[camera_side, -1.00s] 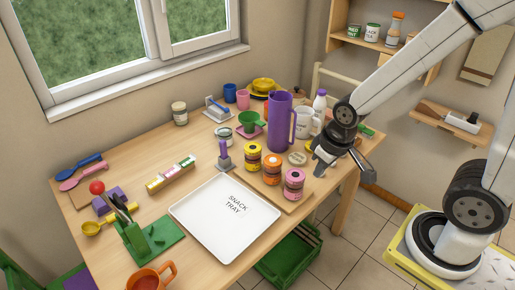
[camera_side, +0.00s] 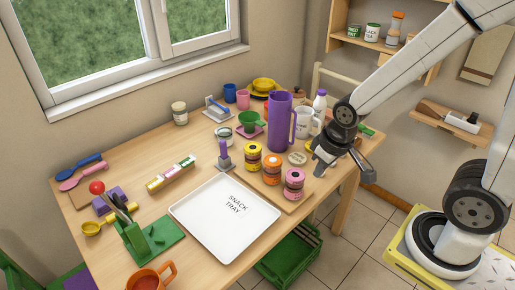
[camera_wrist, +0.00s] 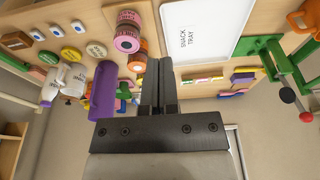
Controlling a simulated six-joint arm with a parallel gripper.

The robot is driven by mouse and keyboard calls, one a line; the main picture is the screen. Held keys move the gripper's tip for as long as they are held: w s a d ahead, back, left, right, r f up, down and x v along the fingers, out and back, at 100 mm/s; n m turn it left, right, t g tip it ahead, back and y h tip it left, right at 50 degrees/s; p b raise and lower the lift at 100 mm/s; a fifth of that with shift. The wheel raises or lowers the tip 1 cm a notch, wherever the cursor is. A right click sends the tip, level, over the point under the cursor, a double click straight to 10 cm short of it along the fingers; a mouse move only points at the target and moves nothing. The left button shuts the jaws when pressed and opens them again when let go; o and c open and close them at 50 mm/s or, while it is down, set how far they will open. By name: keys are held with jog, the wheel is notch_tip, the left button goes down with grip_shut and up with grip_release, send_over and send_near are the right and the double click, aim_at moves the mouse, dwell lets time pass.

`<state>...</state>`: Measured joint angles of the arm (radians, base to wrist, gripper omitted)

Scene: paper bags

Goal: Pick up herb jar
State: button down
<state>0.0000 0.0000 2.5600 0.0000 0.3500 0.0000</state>
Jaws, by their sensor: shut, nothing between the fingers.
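No jar has a readable herb label, so I cannot tell which one is the herb jar. A yellow jar (camera_side: 253,156), an orange jar (camera_side: 272,169) and a pink jar (camera_side: 294,184) stand on a wooden board at the table's front right. The pink jar (camera_wrist: 127,40) and the orange jar (camera_wrist: 137,62) also show in the wrist view. A cream jar (camera_side: 180,114) stands at the back near the window. My gripper (camera_side: 319,171) is shut and empty, above the right edge of the table, right of the pink jar. Its fingers (camera_wrist: 158,68) are together in the wrist view.
A tall purple pitcher (camera_side: 280,122) and a white mug (camera_side: 304,122) stand close to my gripper. The white snack tray (camera_side: 220,222) lies empty at the front. A green crate (camera_side: 288,258) is below the table.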

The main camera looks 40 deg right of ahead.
jog(key=c, duration=1.3)
grip_release()
jog(key=o, duration=1.3)
jog(key=n+g, duration=0.1)
jog(key=n, duration=0.6)
send_over(273, 160)
jog(key=shift+y, duration=0.4)
jog(key=f, duration=1.1)
jog(key=shift+s+d+f, duration=0.1)
jog(key=shift+s+f, duration=0.25)
jog(key=shift+s, duration=0.05)
jog(key=shift+w+d+f, duration=0.15)
jog(key=shift+w+f, duration=0.05)
jog(key=shift+f, duration=0.05)
jog(key=shift+f, duration=0.1)
jog(key=shift+w+f, duration=0.1)
jog(key=shift+f, duration=1.1)
